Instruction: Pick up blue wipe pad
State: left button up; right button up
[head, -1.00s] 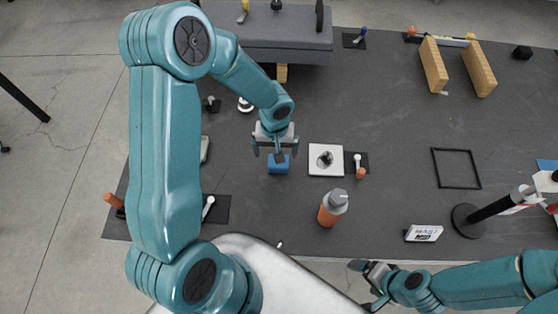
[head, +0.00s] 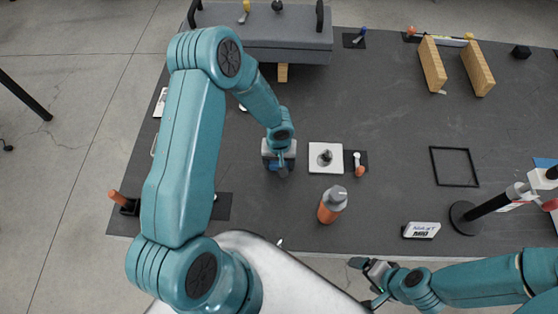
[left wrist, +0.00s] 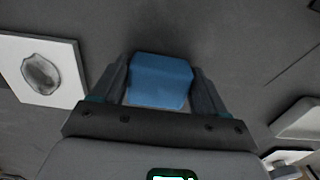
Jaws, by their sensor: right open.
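The blue wipe pad (left wrist: 160,82) is a small blue block on the dark table. It sits between the two fingers of my left gripper (left wrist: 160,88) in the left wrist view, one finger close along each side. I cannot tell whether the fingers press on it. In the head view my left gripper (head: 278,166) points down over the pad and mostly hides it; only a little blue shows. My right gripper (head: 364,284) is open and empty near the table's front edge, at the lower right.
A white square plate (head: 318,168) with a round metal part lies just right of the pad. An orange bottle (head: 329,206) stands in front, to the right. Two wooden blocks (head: 432,66) stand at the back right.

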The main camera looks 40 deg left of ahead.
pick_arm(q)
jog(key=c, duration=0.4)
jog(key=shift+o, duration=0.2)
notch_tip(320, 180, up, 20)
jog(key=b, duration=0.1)
jog(key=o, duration=0.5)
jog(key=shift+w, duration=0.1)
jog(key=c, duration=0.4)
